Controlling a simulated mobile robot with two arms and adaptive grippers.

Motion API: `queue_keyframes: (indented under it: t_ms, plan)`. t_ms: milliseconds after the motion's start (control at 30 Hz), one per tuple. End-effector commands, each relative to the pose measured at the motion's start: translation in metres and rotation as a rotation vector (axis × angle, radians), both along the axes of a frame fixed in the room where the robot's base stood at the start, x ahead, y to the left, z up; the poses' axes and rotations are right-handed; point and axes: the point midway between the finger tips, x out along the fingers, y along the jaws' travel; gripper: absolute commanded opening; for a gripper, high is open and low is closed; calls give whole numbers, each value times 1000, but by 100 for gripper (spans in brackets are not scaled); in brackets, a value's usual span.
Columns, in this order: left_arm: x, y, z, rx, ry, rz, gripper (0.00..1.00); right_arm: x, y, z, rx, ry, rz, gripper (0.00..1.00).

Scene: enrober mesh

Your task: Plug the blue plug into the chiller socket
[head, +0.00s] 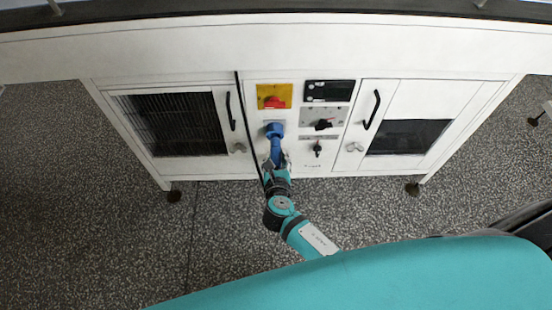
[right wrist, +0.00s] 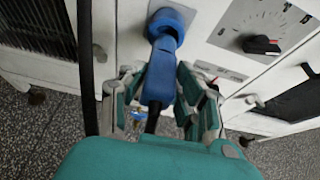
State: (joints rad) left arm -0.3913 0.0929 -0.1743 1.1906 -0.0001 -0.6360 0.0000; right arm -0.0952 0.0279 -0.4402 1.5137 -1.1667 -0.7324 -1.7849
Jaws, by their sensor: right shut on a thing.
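The blue plug (head: 275,150) is held in my right gripper (head: 278,164), in front of the white cabinet's middle panel. In the right wrist view the gripper's fingers (right wrist: 160,84) lie on both sides of the plug (right wrist: 161,72). The plug's front end meets the round blue chiller socket (head: 274,129), which also shows in the right wrist view (right wrist: 166,19). I cannot tell how deep the plug sits in it. My left gripper is not in view.
A red knob on a yellow plate (head: 274,97) is above the socket. A black rotary switch (right wrist: 261,44) is to its right. A black cable (head: 241,105) hangs left of the socket. Doors with black handles (head: 230,111) flank the panel. The speckled floor in front is clear.

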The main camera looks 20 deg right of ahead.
Motion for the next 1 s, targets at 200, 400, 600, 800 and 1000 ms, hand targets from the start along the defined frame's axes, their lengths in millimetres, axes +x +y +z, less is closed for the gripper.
queue_keyframes:
  t_ms: [200, 400, 600, 800, 1000]
  plan:
    - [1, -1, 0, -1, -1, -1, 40, 1, 0, 1, 0, -3, 1, 0]
    - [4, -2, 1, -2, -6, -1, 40, 3, 0, 2, -1, -4, 1, 0]
    - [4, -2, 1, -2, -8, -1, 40, 8, -2, 2, 0, -3, 1, 0]
    - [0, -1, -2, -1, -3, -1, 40, 13, -3, 1, 0, -3, 1, 0]
    - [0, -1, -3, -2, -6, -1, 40, 17, -4, 2, 0, -3, 2, 0]
